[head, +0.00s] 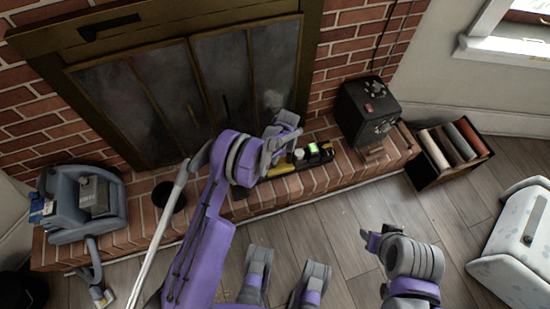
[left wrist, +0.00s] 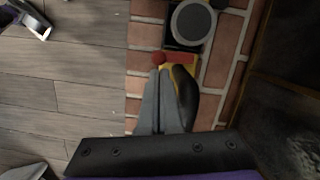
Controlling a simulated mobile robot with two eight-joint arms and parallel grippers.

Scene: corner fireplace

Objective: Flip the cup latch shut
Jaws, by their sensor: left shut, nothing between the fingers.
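A yellow and black tool (head: 293,161) with a small green patch lies on the brick hearth in front of the fireplace. In the left wrist view, a grey round disc (left wrist: 193,24) in a dark surround sits at its far end. A red part (left wrist: 158,58), a yellow body and a black handle (left wrist: 186,93) are nearer. I cannot tell which part is the cup latch or how it stands. My left gripper (head: 284,132) is shut and empty, its fingertips (left wrist: 159,72) close to the red part; contact is unclear. My right gripper (head: 374,238) is low over the floor, its opening unclear.
A dark box with a red switch (head: 367,110) stands right of the tool on the hearth. A crate (head: 437,178) of rolls and a white speckled case (head: 515,245) are farther right. A grey-blue machine (head: 85,205) and a black cup (head: 168,196) stand left.

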